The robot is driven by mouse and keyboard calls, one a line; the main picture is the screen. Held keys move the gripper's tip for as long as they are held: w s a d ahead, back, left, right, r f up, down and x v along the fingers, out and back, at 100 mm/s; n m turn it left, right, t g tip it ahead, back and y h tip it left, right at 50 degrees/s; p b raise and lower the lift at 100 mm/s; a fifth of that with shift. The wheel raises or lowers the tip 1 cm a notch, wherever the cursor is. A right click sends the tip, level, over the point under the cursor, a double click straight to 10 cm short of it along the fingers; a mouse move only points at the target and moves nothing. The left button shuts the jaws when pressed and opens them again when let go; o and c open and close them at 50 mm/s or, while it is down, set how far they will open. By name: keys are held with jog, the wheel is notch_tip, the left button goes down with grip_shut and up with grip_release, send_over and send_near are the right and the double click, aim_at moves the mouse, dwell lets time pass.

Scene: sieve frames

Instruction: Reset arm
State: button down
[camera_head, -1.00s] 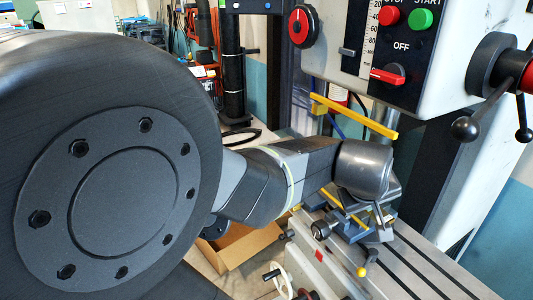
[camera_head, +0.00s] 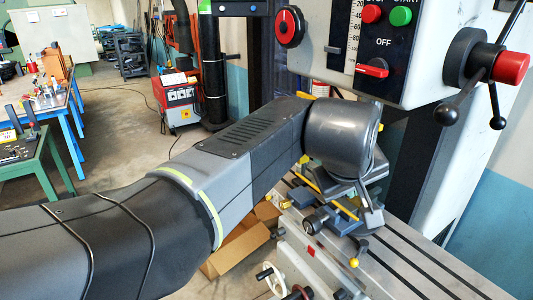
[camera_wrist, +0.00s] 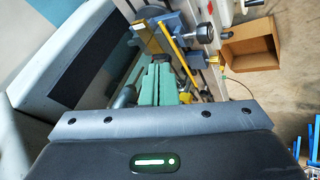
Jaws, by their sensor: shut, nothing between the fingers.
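My arm stretches across the head view from lower left to the centre, with its wrist over the machine table (camera_head: 400,262). My gripper is mostly hidden behind the wrist in that view. In the wrist view, the green fingers of my gripper (camera_wrist: 160,66) lie side by side, shut and empty. Beyond them is a blue-grey vise (camera_wrist: 178,24) with yellow bars. Part of the vise also shows in the head view (camera_head: 320,218), under my wrist. I cannot tell how far the fingers are from it.
The machine head (camera_head: 440,45) with buttons and a lever handle (camera_head: 485,68) hangs close on the right. An open cardboard box (camera_head: 238,250) stands on the floor beside the machine. A green bench (camera_head: 32,150) and a red machine (camera_head: 181,103) stand to the left, with open floor between.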

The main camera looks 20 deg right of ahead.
jog(key=shift+s+a+r, duration=0.1)
jog(key=shift+s+r, duration=0.05)
jog(key=shift+r, duration=0.05)
